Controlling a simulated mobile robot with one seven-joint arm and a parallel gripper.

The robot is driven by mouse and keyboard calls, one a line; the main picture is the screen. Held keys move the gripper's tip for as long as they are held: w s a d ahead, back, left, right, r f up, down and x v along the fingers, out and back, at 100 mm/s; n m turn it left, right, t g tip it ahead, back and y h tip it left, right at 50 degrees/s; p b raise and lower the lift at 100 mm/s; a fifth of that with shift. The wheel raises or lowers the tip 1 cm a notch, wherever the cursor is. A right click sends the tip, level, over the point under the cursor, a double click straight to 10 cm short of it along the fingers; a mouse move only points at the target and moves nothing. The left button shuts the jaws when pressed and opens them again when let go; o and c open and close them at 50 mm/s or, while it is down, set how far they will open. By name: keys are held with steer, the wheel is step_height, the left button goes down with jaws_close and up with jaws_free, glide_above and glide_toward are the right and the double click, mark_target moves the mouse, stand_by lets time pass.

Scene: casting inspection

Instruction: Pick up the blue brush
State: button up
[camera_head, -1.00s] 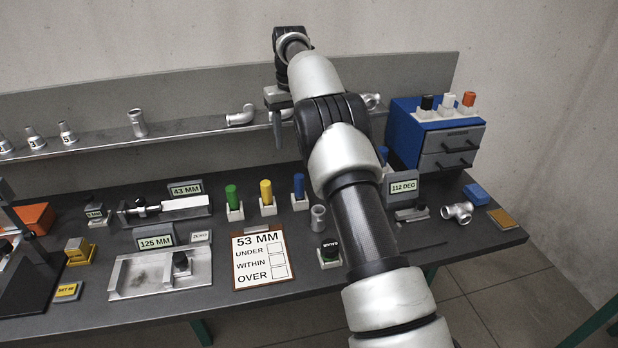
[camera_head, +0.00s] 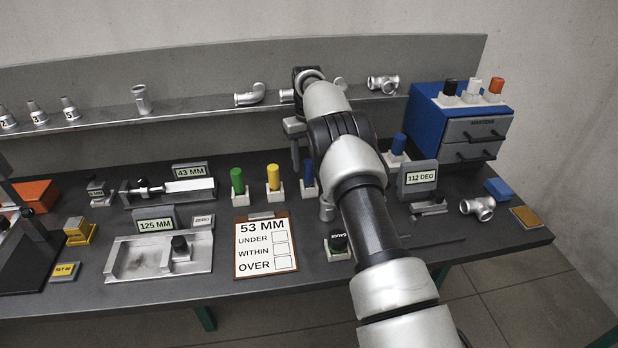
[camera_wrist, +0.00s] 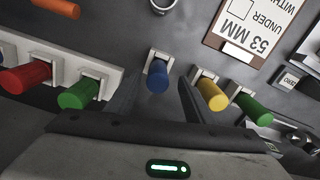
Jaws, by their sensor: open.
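A blue cylinder, which looks like the blue brush (camera_head: 308,177), stands upright in a small white holder on the bench in the head view. It is to the right of the yellow cylinder (camera_head: 273,178) and partly hidden by my arm. In the wrist view the blue brush (camera_wrist: 157,77) shows between and beyond the fingers of my open gripper (camera_wrist: 157,88). In the head view my gripper (camera_head: 296,152) points down beside and above it. No contact shows. A second blue cylinder (camera_head: 398,144) stands in a white holder right of my arm.
The green cylinder (camera_head: 237,181) stands in its own holder left of the yellow one. In the wrist view a red cylinder (camera_wrist: 25,77) and another green one (camera_wrist: 78,93) stand in a white rack. A clipboard (camera_head: 265,247) lies in front. A blue drawer cabinet (camera_head: 425,120) is right.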

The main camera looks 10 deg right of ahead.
mark_target(309, 174)
steer(key=shift+d+f, duration=0.2)
steer(key=shift+f, duration=2.75)
steer(key=c, duration=1.1)
